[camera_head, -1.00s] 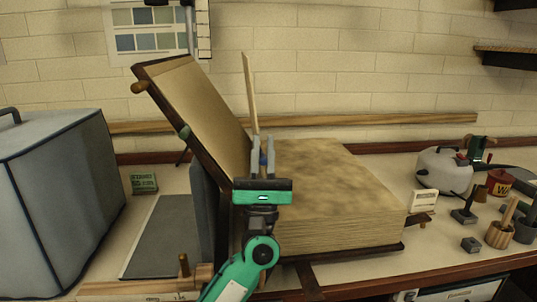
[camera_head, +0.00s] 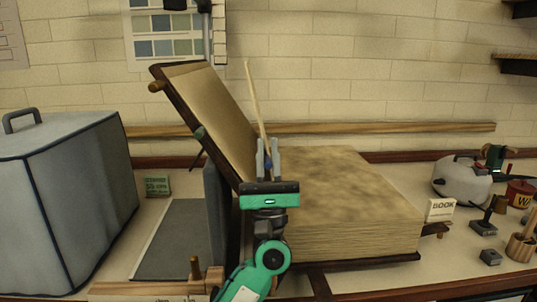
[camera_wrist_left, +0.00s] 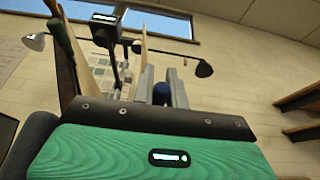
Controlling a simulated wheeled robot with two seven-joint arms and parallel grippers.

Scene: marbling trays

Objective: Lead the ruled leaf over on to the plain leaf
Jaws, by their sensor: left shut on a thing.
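My left gripper (camera_head: 268,150) points up and away at the left side of the open book, its two fingers close together around a small blue piece at the foot of a thin leaf (camera_head: 255,100). I take this to be the ruled leaf; it stands steeply, leaning left, seen nearly edge-on, so no ruling shows. In the left wrist view the fingers (camera_wrist_left: 163,90) flank the blue piece. Left of it a tan, unmarked leaf (camera_head: 208,105) lies on the slanted dark-edged board, perhaps the plain leaf. A gap separates the two at the top. My right gripper is not in view.
A thick paper stack (camera_head: 350,230) with a mottled top lies right of the gripper. A grey covered box (camera_head: 65,200) stands at the left. A white jug (camera_head: 458,180), a small book sign (camera_head: 440,210) and pots crowd the right. Air above the stack is clear.

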